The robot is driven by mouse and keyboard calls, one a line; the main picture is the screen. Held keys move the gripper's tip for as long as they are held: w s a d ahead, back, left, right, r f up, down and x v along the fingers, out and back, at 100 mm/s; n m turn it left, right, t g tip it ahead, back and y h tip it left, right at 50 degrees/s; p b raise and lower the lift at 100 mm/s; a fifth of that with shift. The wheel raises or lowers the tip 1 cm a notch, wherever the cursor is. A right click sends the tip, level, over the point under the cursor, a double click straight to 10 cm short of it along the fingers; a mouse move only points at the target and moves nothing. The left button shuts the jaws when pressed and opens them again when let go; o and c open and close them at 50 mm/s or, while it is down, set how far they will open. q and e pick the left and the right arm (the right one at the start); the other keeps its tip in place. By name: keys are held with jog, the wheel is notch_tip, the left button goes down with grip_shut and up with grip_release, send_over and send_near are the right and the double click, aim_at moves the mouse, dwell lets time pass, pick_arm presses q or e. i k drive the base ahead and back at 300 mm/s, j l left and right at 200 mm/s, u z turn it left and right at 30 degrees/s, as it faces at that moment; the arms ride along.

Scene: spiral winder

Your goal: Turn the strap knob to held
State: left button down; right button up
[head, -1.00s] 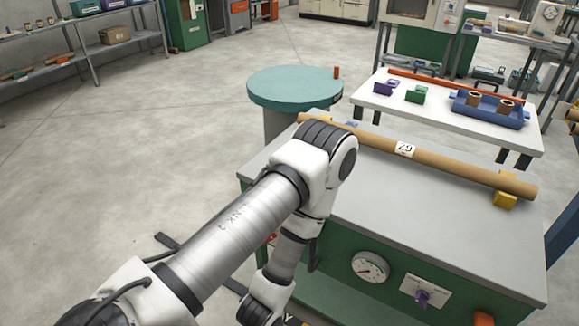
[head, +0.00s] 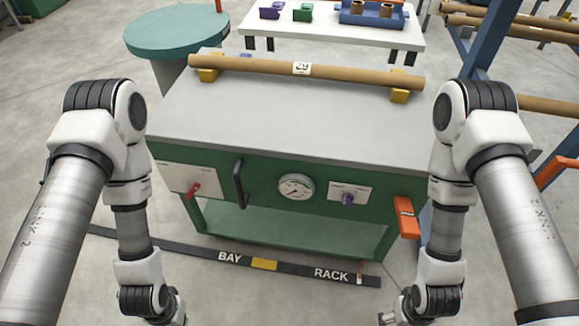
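A green cabinet (head: 263,170) with a grey top stands in front of me. Its front carries a red knob (head: 194,189) on a white plate at the left and a purple knob (head: 347,199) on a white plate right of the gauge. The plate lettering is too small to read, so I cannot tell which is the strap knob or where either points. My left gripper (head: 178,316) is low at the bottom edge, mostly cut off. My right gripper (head: 393,314) is likewise mostly cut off at the bottom. Neither touches a knob.
A black handle (head: 240,184), a round gauge (head: 296,187) and an orange part (head: 406,217) are also on the cabinet front. A cardboard tube (head: 350,73) lies on yellow supports on top. A blue rack (head: 487,60) stands at the right.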

aim_at(347, 198)
jog(key=k+l+z, duration=0.1)
jog(key=z, duration=0.35)
jog(key=k+l+z, duration=0.15)
jog(key=z, duration=0.3)
jog(key=k+l+z, duration=0.15)
jog(key=z, duration=0.35)
